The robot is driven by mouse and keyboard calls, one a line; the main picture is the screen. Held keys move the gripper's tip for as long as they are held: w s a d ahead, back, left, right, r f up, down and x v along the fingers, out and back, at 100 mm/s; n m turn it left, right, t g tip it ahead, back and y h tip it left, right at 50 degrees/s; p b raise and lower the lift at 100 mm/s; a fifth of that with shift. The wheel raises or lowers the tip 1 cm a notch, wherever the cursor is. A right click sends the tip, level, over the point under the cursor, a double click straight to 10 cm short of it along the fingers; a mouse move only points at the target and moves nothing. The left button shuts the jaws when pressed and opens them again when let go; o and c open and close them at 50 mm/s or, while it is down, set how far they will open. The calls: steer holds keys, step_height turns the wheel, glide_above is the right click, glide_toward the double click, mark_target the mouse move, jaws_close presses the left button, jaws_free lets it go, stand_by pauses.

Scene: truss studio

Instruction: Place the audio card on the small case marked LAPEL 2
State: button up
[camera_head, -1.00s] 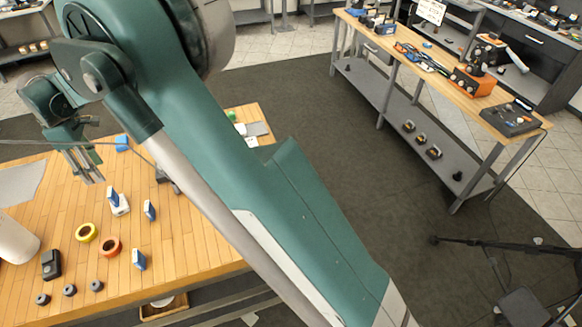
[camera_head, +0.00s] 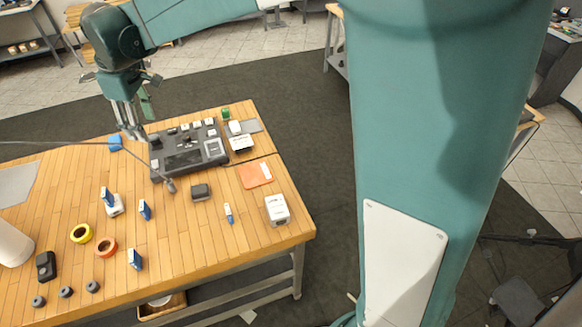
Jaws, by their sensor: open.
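My gripper (camera_head: 132,134) hangs above the far part of the wooden table, left of the black mixer, with its fingers apart and nothing visible between them. I cannot tell which item is the audio card. Small blue-and-white upright pieces show: one (camera_head: 107,196) against a small white block (camera_head: 117,206), one (camera_head: 145,209) to its right, and one (camera_head: 135,259) nearer the front. Possible cases are a small dark case (camera_head: 200,192), a white box (camera_head: 277,210) near the right edge and a white box (camera_head: 241,143) beyond the mixer. No LAPEL 2 marking is readable.
Yellow (camera_head: 81,233) and orange (camera_head: 106,247) tape rolls, a black device (camera_head: 46,266) and dark knobs lie at left. An orange pad (camera_head: 256,173) lies right. The front-centre tabletop is clear.

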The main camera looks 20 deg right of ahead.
steer(key=s+d+r+m+t, duration=0.1)
steer(key=s+d+r+m, duration=0.2)
steer(key=s+d, duration=0.6)
steer(key=s+d+r+m+t, duration=0.1)
steer(key=s+d+r+m, duration=0.3)
steer(key=d, duration=0.9)
steer(key=s+d+f+m+t, duration=0.1)
steer(key=s+d+f+m, duration=0.1)
steer(key=s+d, duration=0.3)
steer(key=s+d+f+m+t, duration=0.1)
steer(key=s+d+f, duration=0.3)
steer(key=s, duration=0.3)
steer(key=s+d+f+m+t+h, duration=0.1)
steer(key=s+d+f+m, duration=0.1)
steer(key=s+d, duration=0.3)
steer(key=shift+s+d+f+m, duration=0.3)
steer(key=shift+s+d+f, duration=0.1)
steer(key=shift+s, duration=0.35)
